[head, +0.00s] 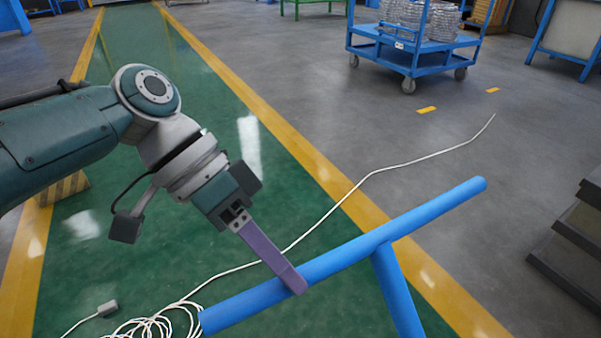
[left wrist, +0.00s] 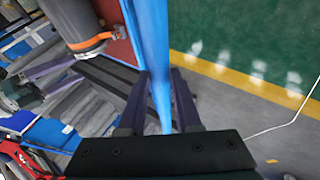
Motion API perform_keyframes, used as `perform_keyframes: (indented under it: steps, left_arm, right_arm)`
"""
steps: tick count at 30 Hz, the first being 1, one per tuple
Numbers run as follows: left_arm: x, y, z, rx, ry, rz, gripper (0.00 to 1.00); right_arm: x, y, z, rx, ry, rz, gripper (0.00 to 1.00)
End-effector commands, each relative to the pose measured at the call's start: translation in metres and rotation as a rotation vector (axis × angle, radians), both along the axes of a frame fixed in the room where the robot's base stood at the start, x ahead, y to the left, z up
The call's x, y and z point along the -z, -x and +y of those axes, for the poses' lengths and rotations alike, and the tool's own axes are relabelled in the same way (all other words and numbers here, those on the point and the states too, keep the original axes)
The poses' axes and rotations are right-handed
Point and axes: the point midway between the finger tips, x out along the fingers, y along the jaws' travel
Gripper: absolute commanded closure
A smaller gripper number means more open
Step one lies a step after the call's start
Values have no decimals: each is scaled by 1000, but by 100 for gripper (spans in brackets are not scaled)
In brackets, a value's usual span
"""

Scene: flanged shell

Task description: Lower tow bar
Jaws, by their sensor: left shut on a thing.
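The tow bar (head: 345,255) is a blue T-shaped tube. Its crossbar slants from lower left to upper right, and its stem (head: 397,290) runs down out of the picture. My left gripper (head: 291,276) has its purple fingers around the left part of the crossbar and is shut on it. In the left wrist view the blue tube (left wrist: 156,50) passes between the two fingers of the left gripper (left wrist: 158,80). Two purple bars on a dark body at the left of that view may be my right gripper (left wrist: 52,76); its jaw state is unclear.
A white cable (head: 400,163) runs across the floor behind the bar, with a coil (head: 160,322) at lower left. A blue cart (head: 415,55) stands at the back right. Dark steps (head: 565,265) stand at the right edge. The green lane is largely open.

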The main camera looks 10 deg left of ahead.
Motion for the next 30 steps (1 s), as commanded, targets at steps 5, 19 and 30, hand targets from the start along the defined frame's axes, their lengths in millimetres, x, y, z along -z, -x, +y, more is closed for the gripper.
perform_keyframes:
  steps: [5, 19, 30]
  left_arm:
    - [1, 1, 0, 2, -1, 3, 100]
    - [0, 1, 0, 0, 1, 2, 38]
    - [-32, -8, 23, -2, 0, 0, 38]
  right_arm:
    - [0, 0, -1, 0, 2, 1, 0]
    - [0, 0, 1, 2, -3, 0, 0]
    - [-16, 0, 2, 5, -7, 0, 0]
